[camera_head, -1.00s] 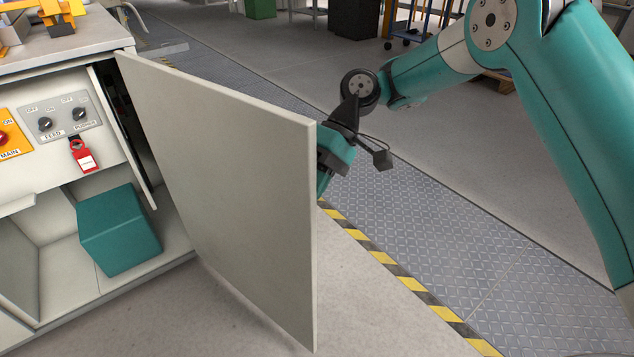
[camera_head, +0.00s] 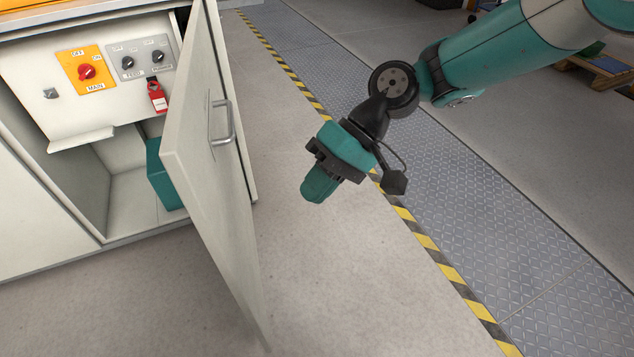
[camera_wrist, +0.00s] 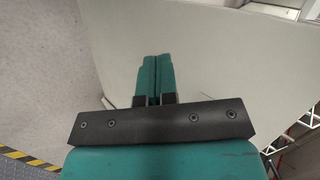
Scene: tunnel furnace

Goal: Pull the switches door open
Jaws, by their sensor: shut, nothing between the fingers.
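The pale grey switches door (camera_head: 208,175) stands open, swung out from the right side of the cabinet's opening. Its outer face, with a metal bar handle (camera_head: 222,125), now shows in the head view. My gripper (camera_head: 313,193) is to the right of the door, on its outer side, pointing down and left. It is apart from the handle and holds nothing. In the wrist view my closed teal fingers (camera_wrist: 153,78) lie in front of a large pale panel (camera_wrist: 225,75), apparently the door. The handle cannot be made out there.
Inside the cabinet are a main switch panel (camera_head: 86,71), a grey knob panel (camera_head: 142,58), a red lock tag (camera_head: 157,97) and a teal box (camera_head: 160,175). Right of the door the floor (camera_head: 300,280) is clear up to the striped line (camera_head: 440,265).

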